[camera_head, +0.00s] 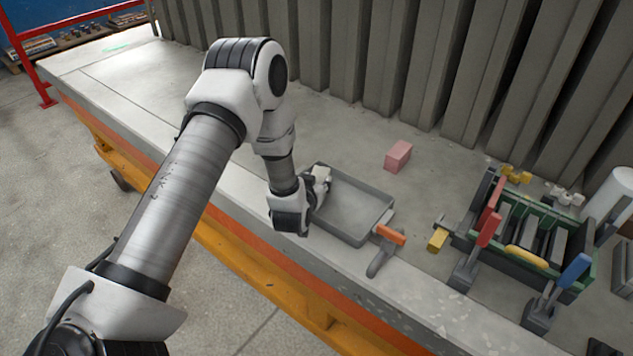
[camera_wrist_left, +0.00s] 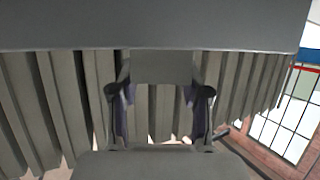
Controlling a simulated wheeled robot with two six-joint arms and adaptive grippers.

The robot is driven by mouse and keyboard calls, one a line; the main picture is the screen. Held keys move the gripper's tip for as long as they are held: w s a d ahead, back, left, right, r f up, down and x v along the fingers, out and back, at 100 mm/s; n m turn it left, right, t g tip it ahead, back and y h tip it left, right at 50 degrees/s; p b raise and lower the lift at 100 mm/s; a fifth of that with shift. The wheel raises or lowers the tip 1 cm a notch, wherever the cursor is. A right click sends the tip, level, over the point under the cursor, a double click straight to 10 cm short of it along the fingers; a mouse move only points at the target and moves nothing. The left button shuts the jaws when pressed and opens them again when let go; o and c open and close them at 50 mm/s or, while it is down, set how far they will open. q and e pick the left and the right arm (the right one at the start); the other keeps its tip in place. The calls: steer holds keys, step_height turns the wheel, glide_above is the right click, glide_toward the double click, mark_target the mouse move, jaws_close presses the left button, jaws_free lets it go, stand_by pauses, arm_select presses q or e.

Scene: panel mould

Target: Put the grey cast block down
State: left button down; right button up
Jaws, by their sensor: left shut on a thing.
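My left gripper (camera_head: 312,190) is over the left end of a shallow grey tray (camera_head: 372,231) on the bench. It is shut on the grey cast block (camera_head: 321,173), which shows as a small pale piece at the fingertips. In the left wrist view the block (camera_wrist_left: 161,67) sits between the two fingers of my left gripper (camera_wrist_left: 160,98). My wrist and fingers hide part of the block and the tray's left side. I cannot tell whether the block touches the tray floor. My right gripper is not in view.
A pink block (camera_head: 398,156) lies behind the tray. An orange-handled tool (camera_head: 388,236) lies at the tray's right. A green mould (camera_head: 530,235) with red- and blue-handled clamps stands further right. Grey ribbed panels (camera_head: 400,65) line the back. The bench's left part is clear.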

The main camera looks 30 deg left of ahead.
arm_select(q)
steer(key=shift+w+d+f, duration=0.1)
steer(key=shift+f, duration=0.25)
steer(key=c, duration=0.5)
jaws_free()
steer(key=shift+c, duration=0.2)
steer(key=shift+s+r, duration=0.2)
steer(key=b+v, duration=0.2)
steer(key=v, duration=0.9)
steer(key=shift+s+r+b, duration=0.25)
steer(key=shift+s+b, duration=0.05)
steer(key=shift+b, duration=0.05)
steer(key=shift+d, duration=0.1)
